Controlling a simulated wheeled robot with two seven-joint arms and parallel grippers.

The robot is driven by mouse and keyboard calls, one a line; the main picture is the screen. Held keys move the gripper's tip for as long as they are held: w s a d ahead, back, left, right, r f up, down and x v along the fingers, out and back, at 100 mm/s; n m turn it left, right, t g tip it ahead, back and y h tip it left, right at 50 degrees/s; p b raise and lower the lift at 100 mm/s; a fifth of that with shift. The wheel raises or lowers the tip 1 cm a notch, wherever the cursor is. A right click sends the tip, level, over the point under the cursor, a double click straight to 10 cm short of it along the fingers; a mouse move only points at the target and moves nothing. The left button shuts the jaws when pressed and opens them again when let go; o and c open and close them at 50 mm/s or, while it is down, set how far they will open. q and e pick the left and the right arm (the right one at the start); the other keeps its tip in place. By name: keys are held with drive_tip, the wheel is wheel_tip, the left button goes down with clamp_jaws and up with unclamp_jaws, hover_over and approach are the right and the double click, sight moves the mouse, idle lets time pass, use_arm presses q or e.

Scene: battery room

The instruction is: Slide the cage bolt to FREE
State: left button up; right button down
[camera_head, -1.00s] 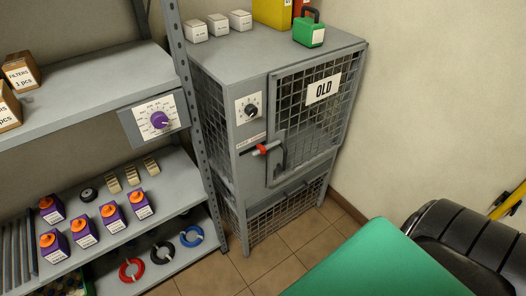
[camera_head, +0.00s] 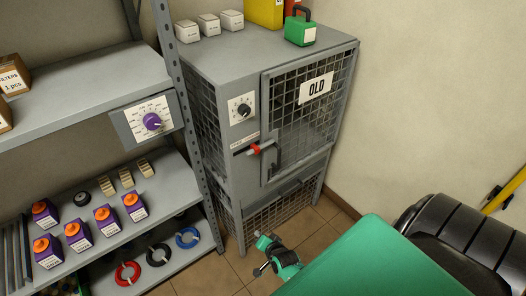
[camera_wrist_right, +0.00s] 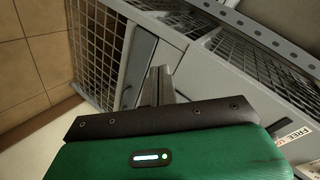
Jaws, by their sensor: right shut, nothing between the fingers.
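The grey cage cabinet (camera_head: 225,65) has a mesh door (camera_head: 305,115) with an "OLD" sign. The cage bolt (camera_head: 254,149), a grey bar with a red knob, sits on the front left of the door, below a small label strip (camera_head: 245,138). My right gripper (camera_head: 262,270) is low in front of the cabinet, below the bolt and apart from it. It is shut and empty. In the right wrist view its fingers (camera_wrist_right: 156,86) point toward the cage, and a label reading "FREE" (camera_wrist_right: 292,138) shows at the right edge. The bolt is not clear there. My left gripper is out of view.
A dial (camera_head: 242,110) is above the bolt and a door handle (camera_head: 272,155) just right of it. A shelf rack (camera_head: 190,120) with purple boxes, rings and another dial stands left. A green case (camera_head: 300,33) and white boxes (camera_head: 209,25) are on the cabinet.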

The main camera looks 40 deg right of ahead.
drive_tip(key=w+d+r+m+t+h, duration=0.1)
drive_tip(key=w+d+r+m, duration=0.1)
drive_tip(key=r, duration=0.4)
drive_tip(key=w+d+r+m+t+h, duration=0.1)
drive_tip(key=w+d+r+m+t, duration=0.15)
drive_tip(key=r, duration=0.35)
drive_tip(key=m+t+h, duration=0.2)
drive_tip(key=m, duration=0.3)
approach(254, 148)
drive_tip(key=s+d, duration=0.2)
drive_tip(key=shift+d+f, duration=0.25)
drive_tip(key=shift+f, duration=0.2)
drive_tip(key=shift+n, duration=0.25)
drive_tip(key=p+x, duration=0.1)
drive_tip(key=x, duration=0.9)
drive_tip(key=shift+f+p, duration=0.15)
drive_tip(key=shift+p, duration=0.25)
drive_tip(key=a+p, duration=0.1)
drive_tip(key=a, duration=0.4)
drive_tip(key=shift+a, duration=0.4)
drive_tip(key=shift+a+f, duration=0.1)
drive_tip(key=shift+a, duration=0.1)
